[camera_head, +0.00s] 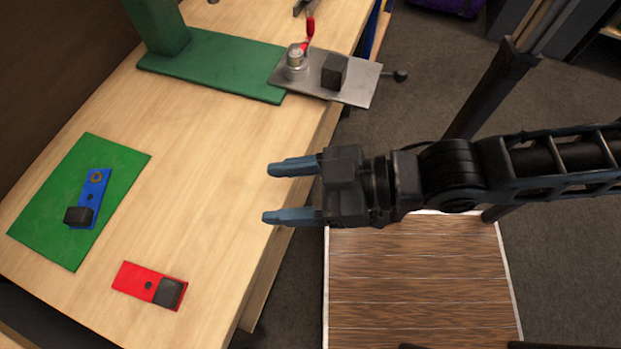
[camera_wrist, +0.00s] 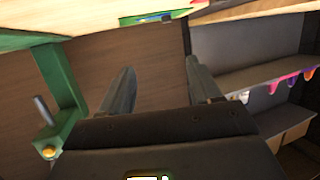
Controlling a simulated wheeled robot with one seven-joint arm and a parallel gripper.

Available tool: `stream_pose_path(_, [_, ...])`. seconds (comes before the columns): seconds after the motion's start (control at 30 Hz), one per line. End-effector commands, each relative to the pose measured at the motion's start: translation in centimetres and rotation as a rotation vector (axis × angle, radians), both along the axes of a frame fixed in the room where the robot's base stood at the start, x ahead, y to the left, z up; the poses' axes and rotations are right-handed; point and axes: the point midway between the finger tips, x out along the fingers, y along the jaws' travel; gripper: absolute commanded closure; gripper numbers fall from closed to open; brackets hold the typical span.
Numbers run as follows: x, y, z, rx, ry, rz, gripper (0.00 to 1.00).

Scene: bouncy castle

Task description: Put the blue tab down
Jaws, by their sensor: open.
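The blue tab (camera_head: 92,192) lies flat on the green mat (camera_head: 120,160) at the left of the table. It has a dark block at its near end and a brass-coloured ring at its far end. My gripper (camera_head: 268,193) is open and empty over the table's right edge, well to the right of the blue tab. Its two fingers, with nothing between them, also show in the wrist view (camera_wrist: 160,85).
A red tab (camera_head: 140,280) with a dark block lies on the wooden table (camera_head: 200,170), near the front. A green stand (camera_head: 220,68) and a metal plate (camera_head: 355,92) with a red-handled clamp (camera_head: 309,32) are at the back. The table's middle is clear.

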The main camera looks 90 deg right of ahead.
Motion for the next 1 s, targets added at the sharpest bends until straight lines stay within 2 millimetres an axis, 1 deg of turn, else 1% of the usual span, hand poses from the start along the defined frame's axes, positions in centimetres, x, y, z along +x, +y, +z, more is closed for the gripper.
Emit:
stream_pose_path(0.03, [-1.4, 0.0, 0.5, 0.0, 0.002, -0.002, 0.37])
stream_pose_path(0.1, [-2.6, 0.1, 1.2, 0.002, -0.007, -0.004, 0.37])
stream_pose_path(0.2, [-3.6, 0.1, 1.9, 0.003, -0.015, -0.004, 0.37])
stream_pose_path(0.27, [-3.9, 0.2, 2.1, 0.004, -0.019, -0.004, 0.37])
stream_pose_path(1.0, [-4.0, 0.2, 2.3, 0.004, -0.021, -0.004, 0.37])
